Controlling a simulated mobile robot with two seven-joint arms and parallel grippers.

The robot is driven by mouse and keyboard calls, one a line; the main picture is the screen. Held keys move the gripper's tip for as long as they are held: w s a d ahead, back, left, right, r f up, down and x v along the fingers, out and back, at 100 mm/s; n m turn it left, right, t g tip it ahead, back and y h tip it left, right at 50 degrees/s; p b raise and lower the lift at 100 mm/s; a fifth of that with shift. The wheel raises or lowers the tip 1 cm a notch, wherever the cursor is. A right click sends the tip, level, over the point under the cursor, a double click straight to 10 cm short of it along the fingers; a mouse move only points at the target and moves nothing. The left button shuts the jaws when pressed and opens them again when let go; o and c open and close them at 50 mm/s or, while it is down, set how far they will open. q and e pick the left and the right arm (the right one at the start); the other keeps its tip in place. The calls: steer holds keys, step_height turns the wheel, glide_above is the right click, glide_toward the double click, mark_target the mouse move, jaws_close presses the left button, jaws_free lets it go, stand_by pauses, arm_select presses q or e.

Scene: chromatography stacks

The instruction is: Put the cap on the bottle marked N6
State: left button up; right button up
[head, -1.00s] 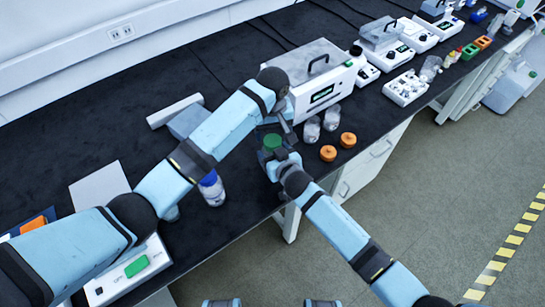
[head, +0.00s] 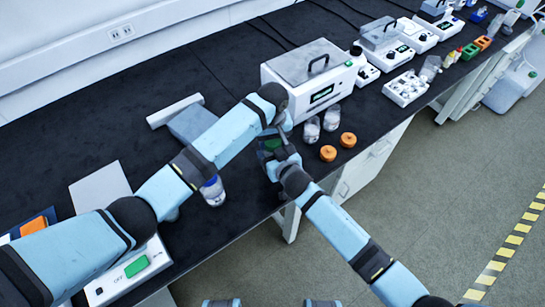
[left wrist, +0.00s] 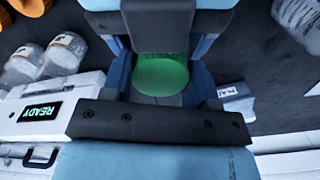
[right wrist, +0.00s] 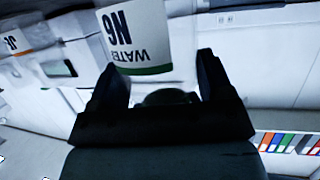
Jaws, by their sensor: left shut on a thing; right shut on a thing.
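The green cap (left wrist: 162,75) is between the fingers of my left gripper (left wrist: 160,88) in the left wrist view. In the head view that gripper (head: 280,135) covers much of the cap (head: 270,146). The bottle marked N6, with the word WATER (right wrist: 135,38) and a green band on its label, is between the fingers of my right gripper (right wrist: 160,80). In the head view my right gripper (head: 278,160) is directly below the cap, near the bench's front edge. Both grippers are shut on what they hold. The bottle's mouth is hidden, so I cannot tell whether the cap touches it.
Two clear bottles (head: 311,130) and two orange caps (head: 328,153) stand close on the right. A white machine with a lid (head: 305,68) is just behind. A blue-capped bottle (head: 212,192) stands to the left, partly behind my left arm. Black bench top is free at the back left.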

arm_select(q)
steer(key=m, duration=0.3)
steer(key=o, duration=1)
steer(key=shift+r, duration=2.25)
steer(key=shift+c, duration=0.4)
